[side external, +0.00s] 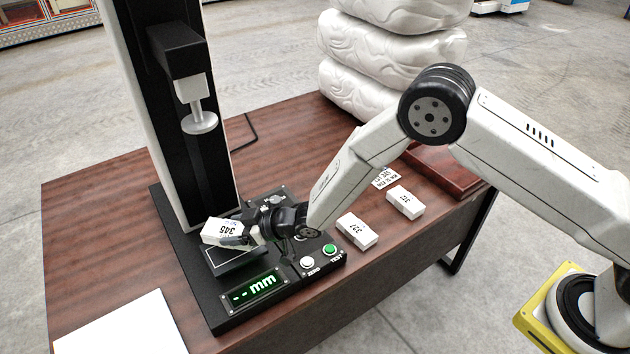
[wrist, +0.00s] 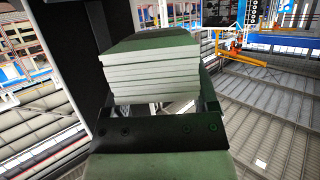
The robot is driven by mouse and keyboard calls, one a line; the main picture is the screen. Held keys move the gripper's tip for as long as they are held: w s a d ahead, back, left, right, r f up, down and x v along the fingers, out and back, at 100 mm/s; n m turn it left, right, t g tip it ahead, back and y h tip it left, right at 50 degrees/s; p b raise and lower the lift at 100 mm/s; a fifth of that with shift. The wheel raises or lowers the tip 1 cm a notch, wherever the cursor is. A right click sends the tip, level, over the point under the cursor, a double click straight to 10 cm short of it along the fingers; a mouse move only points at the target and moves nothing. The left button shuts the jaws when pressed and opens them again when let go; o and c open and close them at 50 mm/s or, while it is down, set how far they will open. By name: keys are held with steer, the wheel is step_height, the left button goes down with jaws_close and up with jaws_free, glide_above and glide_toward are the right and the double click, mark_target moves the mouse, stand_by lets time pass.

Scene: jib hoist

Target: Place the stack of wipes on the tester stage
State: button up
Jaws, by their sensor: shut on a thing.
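The stack of wipes (side external: 222,231) is a white block marked 345, over the black tester stage (side external: 236,263) at the foot of the tester column. In the wrist view the stack (wrist: 150,78) shows as several pale layers under a dark green-looking top. My gripper (side external: 245,238) is shut on the stack from its right side. The stack looks slightly tilted and close above the stage; I cannot tell whether it touches. The tester's round presser foot (side external: 199,123) hangs well above the stack.
The tester base has a display (side external: 254,289) reading "-- mm", a white ZERO button (side external: 307,262) and a green TEST button (side external: 329,249). White blocks marked 327 (side external: 357,232) and 312 (side external: 405,202) lie to the right. A white sheet (side external: 120,328) lies front left; white bales (side external: 385,60) stand behind.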

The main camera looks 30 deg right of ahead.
steer(key=shift+f, duration=1.65)
steer(key=o, duration=1.2)
steer(key=shift+f, duration=0.15)
steer(key=shift+c, duration=0.2)
steer(key=shift+r, duration=0.2)
steer(key=v, duration=1.1)
steer(key=shift+s+d+r, duration=0.2)
steer(key=shift+s+d, duration=0.05)
steer(key=shift+d, duration=0.05)
